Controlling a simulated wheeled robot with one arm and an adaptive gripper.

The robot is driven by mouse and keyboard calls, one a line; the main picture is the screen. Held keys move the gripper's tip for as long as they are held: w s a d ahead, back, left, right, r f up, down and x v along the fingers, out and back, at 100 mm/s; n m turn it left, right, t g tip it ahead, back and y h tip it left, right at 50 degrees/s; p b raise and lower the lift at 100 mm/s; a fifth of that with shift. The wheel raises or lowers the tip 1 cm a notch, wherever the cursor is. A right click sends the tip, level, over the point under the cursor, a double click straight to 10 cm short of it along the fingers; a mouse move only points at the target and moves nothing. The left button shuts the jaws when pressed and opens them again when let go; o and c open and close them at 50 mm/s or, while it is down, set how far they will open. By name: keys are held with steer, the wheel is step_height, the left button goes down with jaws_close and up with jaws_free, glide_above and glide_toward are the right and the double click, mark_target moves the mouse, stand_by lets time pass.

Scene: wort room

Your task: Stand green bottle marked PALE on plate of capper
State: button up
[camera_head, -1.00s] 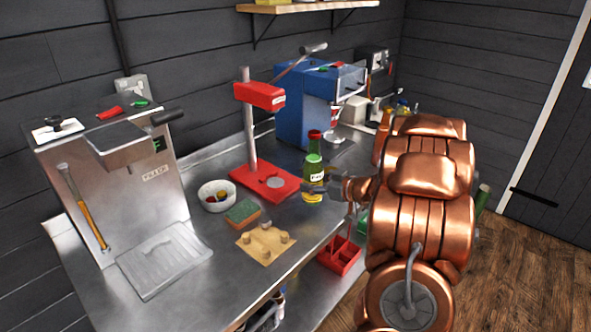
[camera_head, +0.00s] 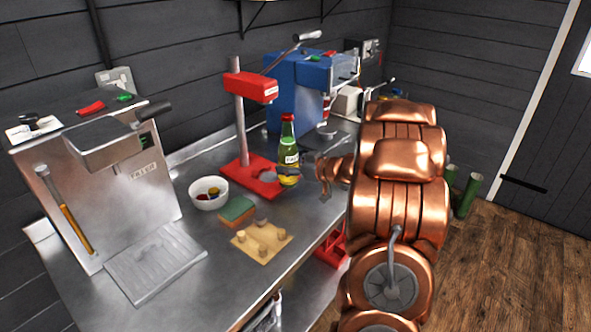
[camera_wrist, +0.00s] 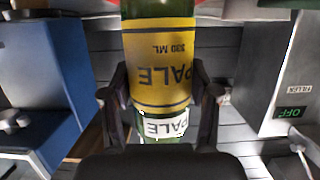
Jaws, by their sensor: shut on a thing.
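The green bottle (camera_head: 288,149) has a red top, a white label and a yellow band. It looks upright in the head view. In the wrist view the bottle (camera_wrist: 160,65) shows PALE upside down. My gripper (camera_wrist: 162,100) is shut on it, with one finger on each side. The red capper (camera_head: 250,88) has a post, a lever and a red base (camera_head: 243,176) with a grey round plate (camera_head: 267,177). The bottle is at the base's right side, just right of the plate's visible part. I cannot tell whether its bottom touches the base.
A white bowl (camera_head: 208,193) with small caps, a sponge (camera_head: 237,211) and a board with corks (camera_head: 260,248) are left and in front of the capper. The steel filler (camera_head: 100,185) stands left. A blue machine (camera_head: 292,95) is behind. A red crate (camera_head: 331,250) is below the bench edge.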

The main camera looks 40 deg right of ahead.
steer(key=shift+w+a+f+b, duration=0.1)
steer(key=shift+w+a+b, duration=0.2)
steer(key=shift+w, duration=0.95)
steer(key=shift+w+a+b, duration=0.35)
steer(key=shift+w, duration=0.9)
steer(key=shift+w+a+f+b, duration=0.1)
steer(key=shift+w+a+b, duration=0.2)
steer(key=shift+w, duration=1.25)
steer(key=shift+r+p, duration=0.25)
steer(key=shift+p, duration=0.05)
steer(key=shift+f+p, duration=0.1)
steer(key=shift+p, duration=0.3)
steer(key=shift+f, duration=0.1)
steer(key=shift+s+p, duration=0.1)
steer(key=shift+p, duration=0.4)
steer(key=shift+f+p, duration=0.4)
steer(key=shift+p, duration=0.3)
steer(key=o, duration=1)
